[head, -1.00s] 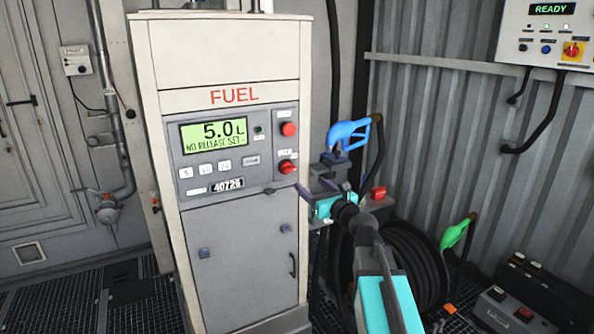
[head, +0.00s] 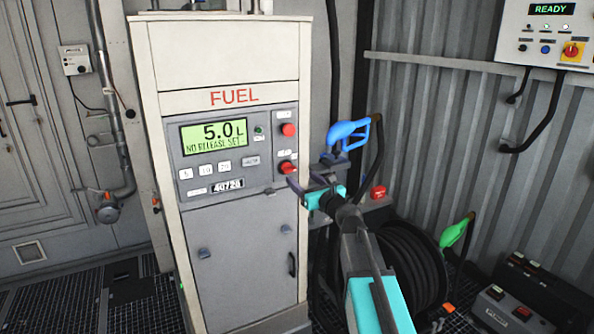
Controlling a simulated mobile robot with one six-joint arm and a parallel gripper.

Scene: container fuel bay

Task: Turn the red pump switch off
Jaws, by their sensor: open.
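The fuel pump (head: 246,235) stands in the middle of the head view; its display (head: 214,134) reads 5.0 L and "NO RELEASE SET". Two red controls sit on the right of its panel: a round upper one (head: 288,130) and a lower switch-like one (head: 286,167). Their labels are too small to read, so I cannot tell which is named as the pump switch. My gripper (head: 300,178) is open and empty, its fingers close to the lower red switch; contact cannot be told. One dark finger shows just below and right of that switch.
A blue nozzle (head: 347,132) hangs right of the pump, above a red button box (head: 378,192). A black hose reel (head: 415,265) and green nozzle (head: 455,232) are further right. A wall control box (head: 545,35) shows READY and carries a red-and-yellow switch (head: 572,51).

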